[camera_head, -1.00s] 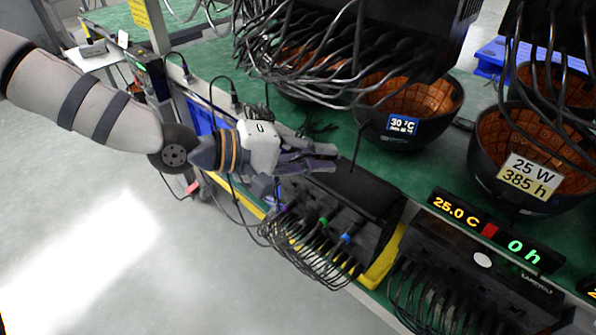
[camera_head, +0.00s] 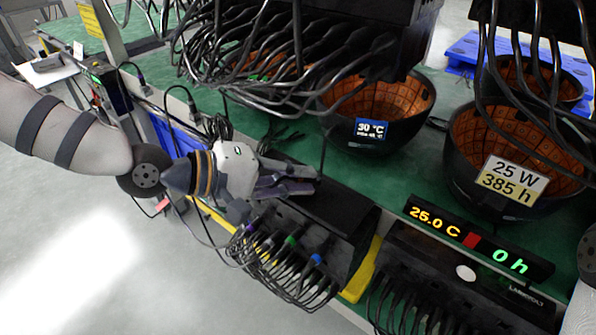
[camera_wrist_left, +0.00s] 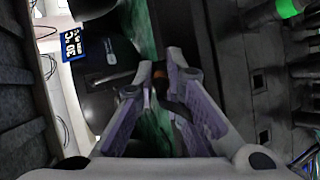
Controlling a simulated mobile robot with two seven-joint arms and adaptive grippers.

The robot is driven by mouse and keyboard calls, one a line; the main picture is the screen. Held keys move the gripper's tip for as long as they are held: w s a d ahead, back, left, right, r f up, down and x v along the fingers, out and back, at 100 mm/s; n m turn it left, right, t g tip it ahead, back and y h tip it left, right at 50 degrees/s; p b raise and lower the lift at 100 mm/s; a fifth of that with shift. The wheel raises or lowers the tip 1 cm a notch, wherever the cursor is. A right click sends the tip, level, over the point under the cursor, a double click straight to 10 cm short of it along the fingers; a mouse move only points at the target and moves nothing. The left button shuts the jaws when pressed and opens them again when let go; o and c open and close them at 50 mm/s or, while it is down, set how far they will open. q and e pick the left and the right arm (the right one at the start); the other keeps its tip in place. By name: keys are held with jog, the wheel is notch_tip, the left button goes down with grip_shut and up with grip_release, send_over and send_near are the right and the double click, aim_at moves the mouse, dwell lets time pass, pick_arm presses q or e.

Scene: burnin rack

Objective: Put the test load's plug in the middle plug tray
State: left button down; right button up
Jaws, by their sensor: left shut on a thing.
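A thin black cable (camera_head: 323,150) rises by the fingertips. The gripper is just above the top of a black socket box (camera_head: 345,207), whose front holds several plugs with purple, green and blue collars. No part is clearly marked as the middle plug tray, so I cannot tell which it is. My right gripper is not in view.
Black bowls with orange-brown lining stand on the green bench, one labelled 30 °C (camera_head: 372,129), another 25 W 385 h (camera_head: 513,180). Many black cables (camera_head: 290,65) hang above. A second socket box (camera_head: 440,275) lies right, below a 25.0 C display (camera_head: 478,237).

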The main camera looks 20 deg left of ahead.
pick_arm(q)
jog(key=c, duration=1.6)
grip_release()
jog(key=shift+s+f, duration=0.1)
jog(key=shift+f, duration=0.05)
